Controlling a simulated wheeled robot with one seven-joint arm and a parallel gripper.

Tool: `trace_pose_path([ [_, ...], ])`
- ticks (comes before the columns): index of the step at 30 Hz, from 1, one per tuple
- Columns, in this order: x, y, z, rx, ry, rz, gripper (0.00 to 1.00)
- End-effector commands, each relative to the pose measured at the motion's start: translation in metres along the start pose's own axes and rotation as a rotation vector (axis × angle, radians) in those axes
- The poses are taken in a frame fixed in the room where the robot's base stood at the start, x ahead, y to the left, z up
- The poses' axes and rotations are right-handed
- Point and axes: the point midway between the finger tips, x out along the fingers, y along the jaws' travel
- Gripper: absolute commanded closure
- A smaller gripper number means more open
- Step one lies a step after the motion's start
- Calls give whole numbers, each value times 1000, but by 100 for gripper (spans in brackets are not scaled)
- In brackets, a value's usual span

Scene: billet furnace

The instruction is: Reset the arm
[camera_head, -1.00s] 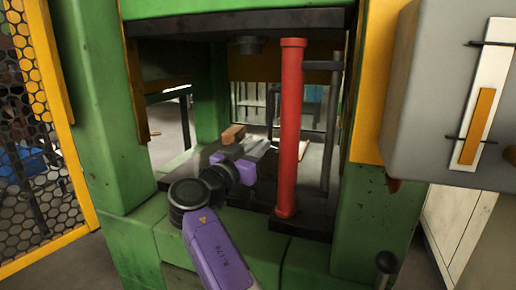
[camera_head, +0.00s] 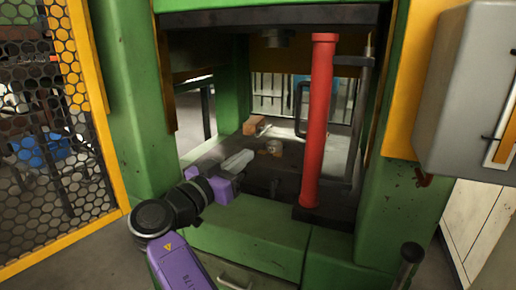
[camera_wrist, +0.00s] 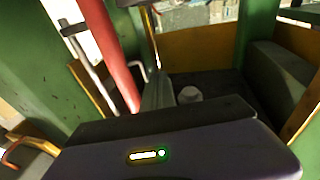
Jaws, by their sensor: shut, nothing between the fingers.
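My arm, purple and black, reaches from the bottom of the head view into the green press opening. My gripper (camera_head: 238,160) is low over the front left of the dark press bed (camera_head: 285,178), left of the red post. Its grey fingers look closed, with nothing seen between them. In the wrist view, the gripper (camera_wrist: 158,92) points into the press, with a small pale round piece (camera_wrist: 189,94) just right of the fingers. That piece may be the small round part (camera_head: 274,147) on the bed in the head view.
The red post (camera_head: 318,120) stands at the bed's right. An orange-brown block (camera_head: 253,125) lies at the back. The green press frame (camera_head: 140,95) flanks the opening. A mesh guard (camera_head: 50,130) is at left, a grey box (camera_head: 460,95) at right. A black-knobbed lever (camera_head: 410,253) stands front right.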

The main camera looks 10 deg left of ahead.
Motion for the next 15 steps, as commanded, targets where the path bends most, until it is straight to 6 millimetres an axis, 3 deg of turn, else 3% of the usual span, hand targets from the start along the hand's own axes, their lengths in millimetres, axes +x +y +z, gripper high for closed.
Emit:
trace_pose_path([
  [4,-3,-14,-1,-76,7,-56,100],
  [9,-16,-55,-18,-130,14,-262,100],
  [15,-46,-74,25,-182,0,-503,100],
])
